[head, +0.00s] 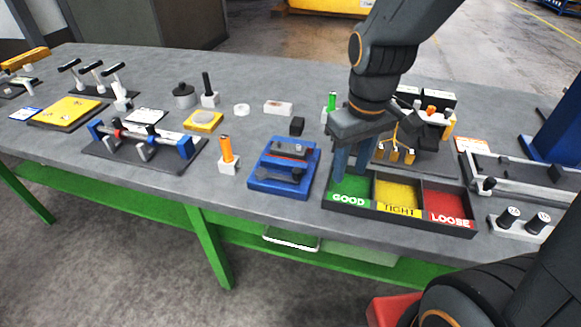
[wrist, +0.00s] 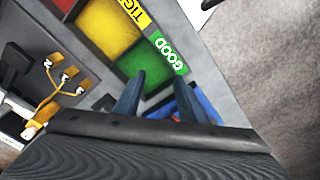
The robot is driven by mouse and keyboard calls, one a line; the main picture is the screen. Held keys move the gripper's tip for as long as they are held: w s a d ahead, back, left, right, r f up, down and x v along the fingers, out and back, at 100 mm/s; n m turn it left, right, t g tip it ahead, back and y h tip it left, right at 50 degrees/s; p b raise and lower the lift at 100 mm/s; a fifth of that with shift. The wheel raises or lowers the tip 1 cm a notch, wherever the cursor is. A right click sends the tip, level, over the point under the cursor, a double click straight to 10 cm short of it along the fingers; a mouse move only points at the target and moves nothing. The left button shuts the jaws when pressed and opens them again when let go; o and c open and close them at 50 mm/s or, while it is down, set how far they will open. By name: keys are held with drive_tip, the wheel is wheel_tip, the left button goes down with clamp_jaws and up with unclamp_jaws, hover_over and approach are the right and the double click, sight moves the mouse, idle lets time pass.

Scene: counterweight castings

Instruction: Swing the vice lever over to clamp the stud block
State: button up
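My gripper (head: 350,172) points down over the green GOOD bin of the sorting tray. In the wrist view its two fingers (wrist: 160,80) stand apart with nothing between them. A blue fixture (head: 270,184) with dark grey bars across its top, possibly the vice, sits just left of the tray. Part of it shows behind a finger in the wrist view (wrist: 208,103). I cannot clearly make out its lever or a stud block in it. A small black block (head: 297,126) stands on the table just behind it. My gripper touches neither.
The sorting tray (head: 400,217) has GOOD, TIGHT and LOOSE bins. An orange-handled gauge (head: 226,150) stands left of the blue fixture. A long blue-and-grey fixture (head: 140,150) lies farther left. A grey rail fixture (head: 525,178) stands right. Bare table lies around the orange gauge.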

sight(297, 170)
drive_tip(key=w+a+r+n, duration=0.1)
drive_tip(key=a+n, duration=0.2)
drive_tip(key=w+a+r+n+b, duration=0.1)
drive_tip(key=a+r+n, duration=0.1)
drive_tip(key=a+n, duration=0.1)
drive_tip(key=w+a+r+n, duration=0.1)
drive_tip(key=a+r+n, duration=0.1)
drive_tip(key=a+n, duration=0.2)
drive_tip(key=shift+w+r+n+g+b, duration=0.15)
drive_tip(key=shift+w+n+g+b, duration=0.2)
drive_tip(key=shift+n, duration=0.35)
drive_tip(key=shift+s+a+r+n, duration=0.1)
drive_tip(key=shift+a+r+n, duration=0.1)
drive_tip(key=shift+a+n, duration=0.2)
drive_tip(key=shift+f, duration=0.45)
drive_tip(key=shift+f+p, duration=0.55)
drive_tip(key=shift+f, duration=2.85)
clamp_jaws()
